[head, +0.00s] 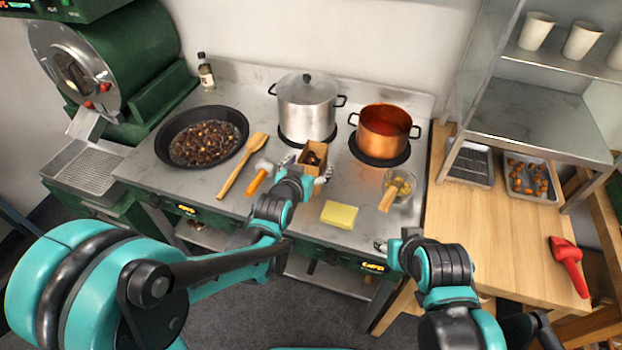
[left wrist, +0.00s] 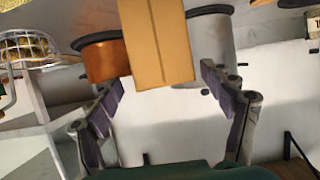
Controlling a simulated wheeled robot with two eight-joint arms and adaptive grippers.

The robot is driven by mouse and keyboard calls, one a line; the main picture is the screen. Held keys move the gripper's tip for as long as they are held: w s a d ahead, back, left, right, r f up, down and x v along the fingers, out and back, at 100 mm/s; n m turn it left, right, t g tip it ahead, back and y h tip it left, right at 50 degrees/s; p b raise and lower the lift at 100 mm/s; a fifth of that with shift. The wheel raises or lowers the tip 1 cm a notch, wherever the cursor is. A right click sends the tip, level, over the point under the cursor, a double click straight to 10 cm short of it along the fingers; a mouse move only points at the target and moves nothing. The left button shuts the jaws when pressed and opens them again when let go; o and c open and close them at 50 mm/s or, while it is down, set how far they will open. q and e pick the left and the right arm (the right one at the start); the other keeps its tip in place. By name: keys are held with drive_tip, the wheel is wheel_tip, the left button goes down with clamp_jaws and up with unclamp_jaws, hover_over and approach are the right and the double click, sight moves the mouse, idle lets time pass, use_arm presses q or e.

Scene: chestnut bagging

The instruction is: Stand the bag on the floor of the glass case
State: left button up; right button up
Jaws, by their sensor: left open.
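A brown paper bag (head: 314,155) with dark chestnuts showing at its open top stands on the steel counter, in front of the steel pot. My left gripper (head: 298,172) is open at the bag's near side, with its fingers spread to either side. In the left wrist view the bag (left wrist: 160,40) is upper middle, between the spread fingers (left wrist: 170,95), with gaps on both sides. My right gripper (head: 390,246) is at the counter's front edge, its fingers partly hidden. A metal-framed shelf unit (head: 520,112) stands at right; I cannot tell whether it has glass panes.
A steel pot (head: 305,112) and copper pot (head: 383,136) stand behind the bag. White cups (head: 582,42) and a red scoop (head: 568,262) are at right.

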sight(318, 150)
use_arm(q)
drive_tip(key=x, duration=0.1)
drive_tip(key=b+x, duration=0.1)
drive_tip(key=x, duration=0.3)
drive_tip(key=shift+w+a+r+b, duration=0.15)
drive_tip(key=shift+a+r+b, duration=0.1)
drive_tip(key=shift+b, duration=0.15)
drive_tip(key=shift+r, duration=0.1)
drive_tip(key=shift+c, duration=0.6)
clamp_jaws()
drive_tip(key=shift+r, duration=0.1)
